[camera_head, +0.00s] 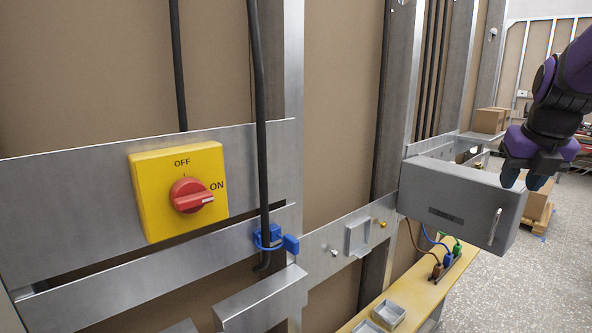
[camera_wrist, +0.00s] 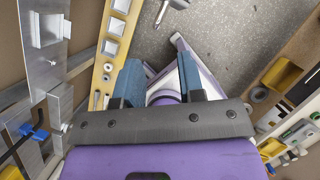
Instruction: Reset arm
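My purple and black arm comes in at the upper right of the head view. My gripper (camera_head: 525,180) points downward there, by the right end of a grey box (camera_head: 455,203) with a handle; I cannot tell whether they touch. In the wrist view my gripper (camera_wrist: 160,78) has its two blue-grey fingers apart with nothing held between them. Beyond the fingers are the speckled floor and purple-and-white parts of my own body.
A yellow switch plate (camera_head: 150,205) with a red knob turned toward ON is on the wall at left. A black cable (camera_head: 260,120) hangs beside it, near a blue clamp (camera_head: 270,238). A yellow shelf (camera_head: 415,297) holds trays and connectors.

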